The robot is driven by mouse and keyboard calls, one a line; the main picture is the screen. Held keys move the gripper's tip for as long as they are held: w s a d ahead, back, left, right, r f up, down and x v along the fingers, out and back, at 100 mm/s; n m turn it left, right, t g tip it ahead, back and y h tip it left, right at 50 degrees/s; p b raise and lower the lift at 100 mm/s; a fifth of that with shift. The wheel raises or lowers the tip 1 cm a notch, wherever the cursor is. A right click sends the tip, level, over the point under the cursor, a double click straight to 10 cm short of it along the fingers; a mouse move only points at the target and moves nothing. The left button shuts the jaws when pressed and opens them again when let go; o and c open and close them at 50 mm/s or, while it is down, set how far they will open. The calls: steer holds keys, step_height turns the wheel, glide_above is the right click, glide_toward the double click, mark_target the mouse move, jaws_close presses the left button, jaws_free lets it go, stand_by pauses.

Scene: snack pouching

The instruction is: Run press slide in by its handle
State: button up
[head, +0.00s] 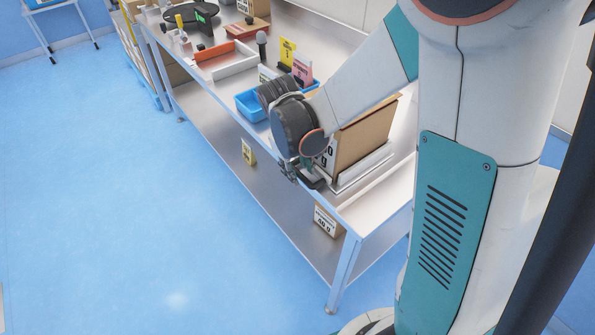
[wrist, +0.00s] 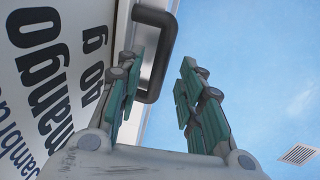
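In the head view my gripper (head: 302,176) is low at the table's front edge, in front of an upright brown board (head: 365,138) on a pale base (head: 362,172). My wrist hides much of the handle there.
The steel table (head: 385,200) has a lower shelf with small labelled boxes (head: 328,220). An orange-and-white tray (head: 225,62) is farther back. The blue floor in front is clear.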

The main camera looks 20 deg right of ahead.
steer(key=shift+d+f, duration=0.15)
steer(key=shift+f, duration=0.5)
jaws_close()
steer(key=w+d, duration=0.3)
steer(key=d, duration=0.6)
steer(key=w+d, duration=0.3)
steer(key=d, duration=0.6)
steer(key=w+d, duration=0.2)
steer(key=d, duration=0.7)
steer(key=shift+w+r, duration=0.1)
steer(key=shift+w, duration=0.3)
